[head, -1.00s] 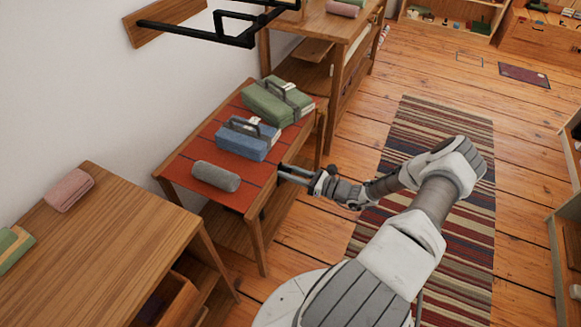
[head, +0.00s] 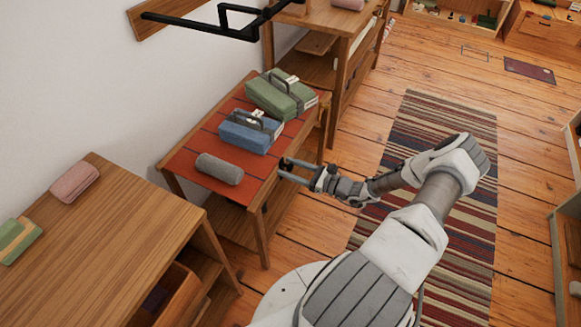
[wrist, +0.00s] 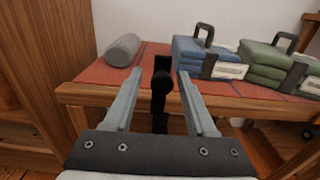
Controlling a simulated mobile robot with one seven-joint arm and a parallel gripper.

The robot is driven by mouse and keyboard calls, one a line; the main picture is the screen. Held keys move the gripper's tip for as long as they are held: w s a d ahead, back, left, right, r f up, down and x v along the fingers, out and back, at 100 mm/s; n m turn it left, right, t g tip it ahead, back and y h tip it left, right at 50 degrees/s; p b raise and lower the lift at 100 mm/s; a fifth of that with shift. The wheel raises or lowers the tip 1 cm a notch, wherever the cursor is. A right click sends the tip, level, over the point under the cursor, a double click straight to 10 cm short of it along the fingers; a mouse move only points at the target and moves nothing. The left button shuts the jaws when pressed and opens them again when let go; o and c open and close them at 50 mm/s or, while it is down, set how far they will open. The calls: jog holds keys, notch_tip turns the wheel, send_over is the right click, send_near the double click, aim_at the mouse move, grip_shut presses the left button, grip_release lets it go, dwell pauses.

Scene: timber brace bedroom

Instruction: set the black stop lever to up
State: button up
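The black stop lever (wrist: 161,88) shows in the wrist view at the front edge of the small table with the red top. My gripper (wrist: 160,76) is open, with one finger on each side of the lever in this view and a visible gap to both. Whether the fingertips reach as far as the lever is hard to tell. In the head view my gripper (head: 285,169) is at the table's front edge, and I cannot make out the lever clearly there.
On the red tabletop (head: 185,159) lie a grey roll (head: 219,169), a blue folded bundle (head: 250,132) and a green one (head: 281,95), both with dark handles. A wooden desk (head: 110,235) stands at the near left. A black wall rail (head: 200,27) hangs above. Striped rug floor is open at right.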

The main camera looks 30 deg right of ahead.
jog(key=shift+d, duration=0.1)
jog(key=p+v, duration=0.1)
jog(key=v, duration=1.6)
jog(key=shift+s+p, duration=0.15)
jog(key=shift+p, duration=0.2)
jog(key=shift+r, duration=0.1)
